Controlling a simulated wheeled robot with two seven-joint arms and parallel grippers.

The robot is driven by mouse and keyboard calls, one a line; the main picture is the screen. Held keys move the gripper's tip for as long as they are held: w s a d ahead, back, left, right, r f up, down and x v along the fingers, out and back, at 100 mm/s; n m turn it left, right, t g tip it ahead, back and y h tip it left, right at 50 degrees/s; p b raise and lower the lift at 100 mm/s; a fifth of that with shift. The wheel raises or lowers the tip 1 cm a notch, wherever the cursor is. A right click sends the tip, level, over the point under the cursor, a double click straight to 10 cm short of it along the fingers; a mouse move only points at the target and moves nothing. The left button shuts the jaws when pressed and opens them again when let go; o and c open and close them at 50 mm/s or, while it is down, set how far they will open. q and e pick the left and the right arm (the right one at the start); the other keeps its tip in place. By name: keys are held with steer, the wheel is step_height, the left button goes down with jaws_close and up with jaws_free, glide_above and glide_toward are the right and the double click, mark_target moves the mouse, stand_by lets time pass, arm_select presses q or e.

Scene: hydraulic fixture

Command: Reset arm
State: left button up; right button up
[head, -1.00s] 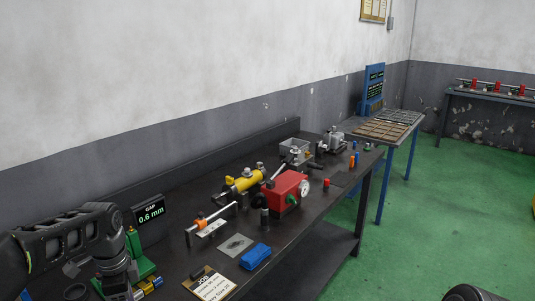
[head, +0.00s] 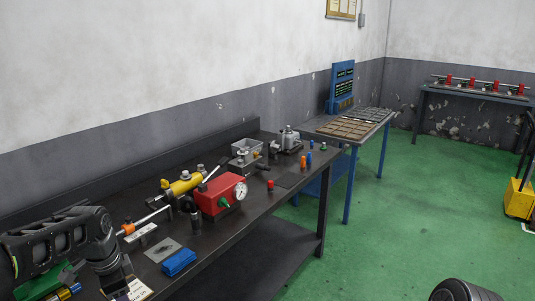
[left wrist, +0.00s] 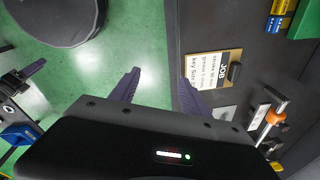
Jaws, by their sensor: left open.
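My left arm comes in at the lower left of the head view, its lower part cut off by the picture edge. In the left wrist view my left gripper (left wrist: 160,88) is open, with two dark purple fingers apart and nothing between them. It hangs near the front edge of the dark workbench (head: 125,196). The job card (left wrist: 207,67) lies on the bench just beyond one finger; in the head view it (head: 138,291) is partly hidden by my arm.
The bench holds a red pump with a gauge (head: 222,194), a yellow cylinder (head: 186,184), a blue block (head: 179,262) and an orange-and-silver bar tool (left wrist: 271,118). A blue-legged table with trays (head: 347,129) stands beyond.

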arm_select(q)
steer(key=d+f+n+t+h, duration=0.3)
steer(key=d+f+n, duration=0.6)
steer(key=d+f, duration=0.75)
steer(key=s+d+f+n+g, duration=0.1)
steer(key=s+d+f, duration=0.2)
steer(key=s+f, duration=0.2)
steer(key=s+d+f+n+g, duration=0.1)
steer(key=s+d+f, duration=0.3)
steer(key=s, duration=0.7)
steer(key=s+d+f+n+g+h, duration=0.1)
steer(key=s+d+f+g, duration=0.1)
steer(key=s+f, duration=0.5)
steer(key=shift+s+d+f+n, duration=0.3)
steer(key=shift+s+d, duration=0.6)
steer(key=shift+a, duration=0.1)
